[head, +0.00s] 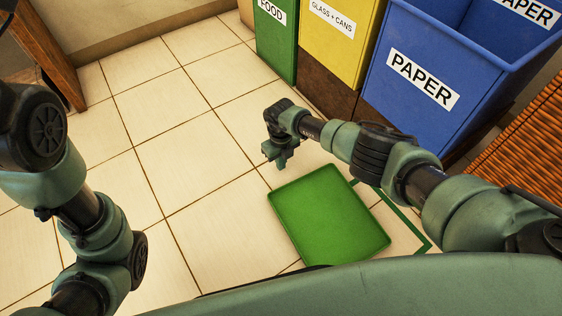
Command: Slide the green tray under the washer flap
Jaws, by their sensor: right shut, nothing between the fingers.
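The green tray (328,220) lies flat on the tiled floor, just in front of my body. Its near edge comes close to my body's rim in the picture. My right gripper (282,162) is shut and empty, just beyond the tray's far left corner; I cannot tell whether it touches the tray. My left arm comes in at the left, but its gripper is out of the picture. No washer flap shows in this view.
A green outline (424,240) is marked on the floor right of the tray. Green food (276,45), yellow glass and cans (335,45) and blue paper (415,110) bins stand at the back right. A woven brown surface (530,145) is at right. The tiled floor (180,150) at left is clear.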

